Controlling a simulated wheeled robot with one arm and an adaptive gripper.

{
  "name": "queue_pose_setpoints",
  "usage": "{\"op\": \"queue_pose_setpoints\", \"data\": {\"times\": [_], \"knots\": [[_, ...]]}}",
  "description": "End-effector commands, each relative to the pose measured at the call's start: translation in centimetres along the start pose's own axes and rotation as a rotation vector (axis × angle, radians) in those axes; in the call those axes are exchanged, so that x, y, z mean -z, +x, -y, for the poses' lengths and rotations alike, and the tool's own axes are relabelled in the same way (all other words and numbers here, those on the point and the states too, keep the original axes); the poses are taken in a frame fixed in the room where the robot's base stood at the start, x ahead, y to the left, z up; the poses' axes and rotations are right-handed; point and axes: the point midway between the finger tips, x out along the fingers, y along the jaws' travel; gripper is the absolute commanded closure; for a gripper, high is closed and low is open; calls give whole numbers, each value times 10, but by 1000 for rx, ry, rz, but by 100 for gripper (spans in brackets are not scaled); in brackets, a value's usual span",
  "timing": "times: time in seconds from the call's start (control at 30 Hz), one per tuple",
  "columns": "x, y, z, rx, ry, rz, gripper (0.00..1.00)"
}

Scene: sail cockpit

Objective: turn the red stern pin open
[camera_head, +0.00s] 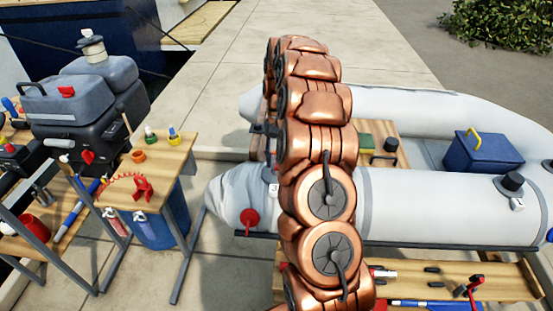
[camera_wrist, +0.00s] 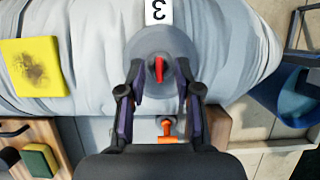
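The red stern pin (camera_wrist: 159,70) is a narrow red bar in the middle of a round grey valve (camera_wrist: 148,45) on the grey boat tube (camera_wrist: 90,65). In the wrist view the bar stands roughly upright in the picture. A white label with a 3 (camera_wrist: 158,12), upside down here, sits beside the valve. My gripper (camera_wrist: 160,75) is open, its two dark fingers on either side of the pin with gaps between. I cannot tell how deep the fingertips reach. In the head view my arm hides the valve and gripper; part of the label (camera_head: 273,188) shows.
An orange T-shaped handle (camera_wrist: 167,130) sits beyond the tube between the finger bases. A yellow patch (camera_wrist: 33,68) lies on the tube; a sponge (camera_wrist: 40,160) is on wood nearby. A red disc (camera_head: 250,217) hangs at the tube's end. A wooden stand (camera_head: 160,165) is to the left.

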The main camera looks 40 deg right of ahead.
Motion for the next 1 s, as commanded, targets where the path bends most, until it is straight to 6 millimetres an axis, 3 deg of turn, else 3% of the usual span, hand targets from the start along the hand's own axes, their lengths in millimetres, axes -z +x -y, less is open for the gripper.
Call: {"op": "queue_pose_setpoints", "data": {"times": [0.23,0.7,1.0], "knots": [[0,-10,0,0,0,1,67],[1,-60,0,0,0,0,67],[0,-74,0,0,0,0,67]]}}
